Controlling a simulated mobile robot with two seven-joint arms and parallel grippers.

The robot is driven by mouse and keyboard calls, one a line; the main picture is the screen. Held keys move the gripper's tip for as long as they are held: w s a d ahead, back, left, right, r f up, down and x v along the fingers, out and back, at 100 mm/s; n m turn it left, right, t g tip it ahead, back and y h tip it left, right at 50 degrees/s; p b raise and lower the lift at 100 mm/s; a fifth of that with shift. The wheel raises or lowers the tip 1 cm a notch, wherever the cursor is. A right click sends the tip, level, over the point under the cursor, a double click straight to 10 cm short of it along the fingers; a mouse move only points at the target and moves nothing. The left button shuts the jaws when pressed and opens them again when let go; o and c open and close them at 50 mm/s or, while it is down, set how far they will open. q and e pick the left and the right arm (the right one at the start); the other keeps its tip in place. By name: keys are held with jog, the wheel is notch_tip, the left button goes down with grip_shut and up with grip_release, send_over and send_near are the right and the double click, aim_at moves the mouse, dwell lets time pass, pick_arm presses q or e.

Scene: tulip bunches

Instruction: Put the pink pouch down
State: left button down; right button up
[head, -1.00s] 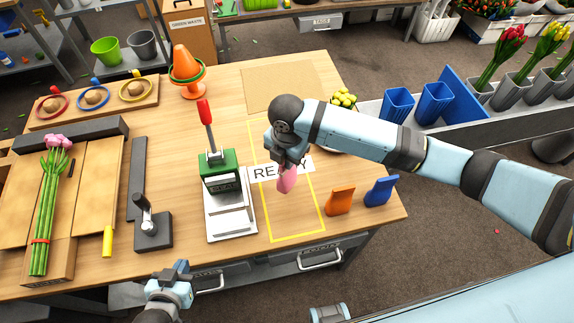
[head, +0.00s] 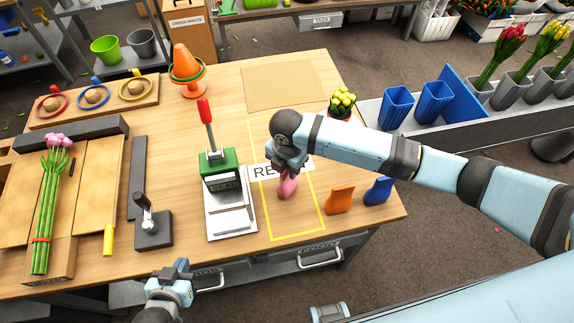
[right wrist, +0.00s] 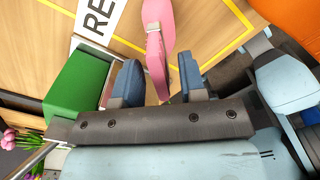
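The pink pouch (head: 288,188) is inside the yellow outline (head: 323,226) on the table, just below the READY label (head: 262,173). It looks upright and appears to rest on the tabletop. My right gripper (head: 283,168) is directly above and behind it, covering its top and part of the label. In the right wrist view, the pouch (right wrist: 157,48) shows between the two blue fingers (right wrist: 160,82), with gaps beside it, so the gripper looks open around it. My left gripper (head: 180,270) is at the table's front edge, away from the pouch; its finger gap is unclear.
An orange pouch (head: 340,199) and a blue pouch (head: 379,190) stand to the right of the outline. The front part of the outlined area is bare.

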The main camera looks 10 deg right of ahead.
notch_tip(320, 180, up, 12)
jog(key=b, duration=0.1)
jog(key=shift+r, duration=0.15)
dwell(0.3)
dwell(0.3)
